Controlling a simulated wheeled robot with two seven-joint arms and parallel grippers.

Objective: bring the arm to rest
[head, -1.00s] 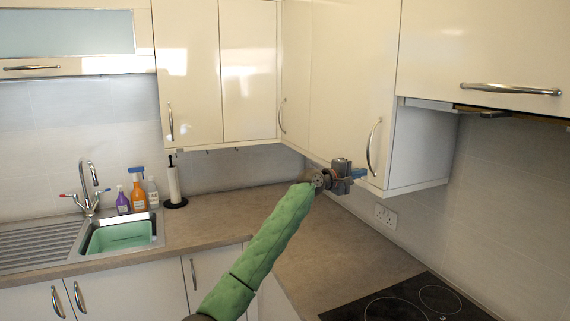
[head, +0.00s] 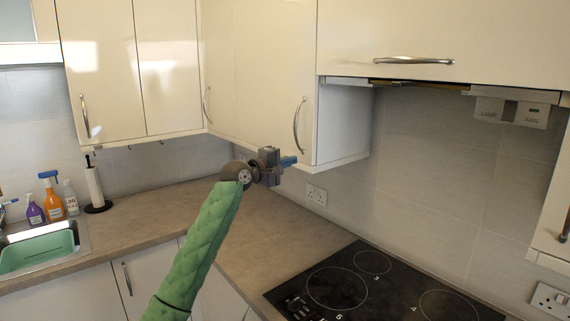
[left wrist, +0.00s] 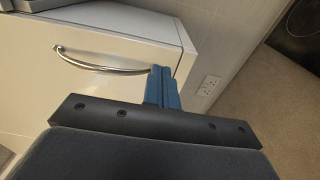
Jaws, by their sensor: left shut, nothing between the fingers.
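My left arm, in a green padded sleeve, reaches up from the bottom of the head view. My left gripper (head: 289,161) is at its end, above the worktop and just in front of the lower edge of a corner wall cabinet (head: 268,60). Its blue fingers are together and hold nothing. In the left wrist view the shut fingers (left wrist: 162,88) lie in front of the cabinet door's lower corner, near its curved metal handle (left wrist: 100,65). I cannot tell if they touch the door. My right gripper is not in view.
The worktop (head: 190,205) is clear below the gripper. A black hob (head: 375,290) lies at the right, under a cooker hood (head: 430,87). A paper towel holder (head: 95,188), several bottles and a sink with a green basin (head: 38,250) are at the left.

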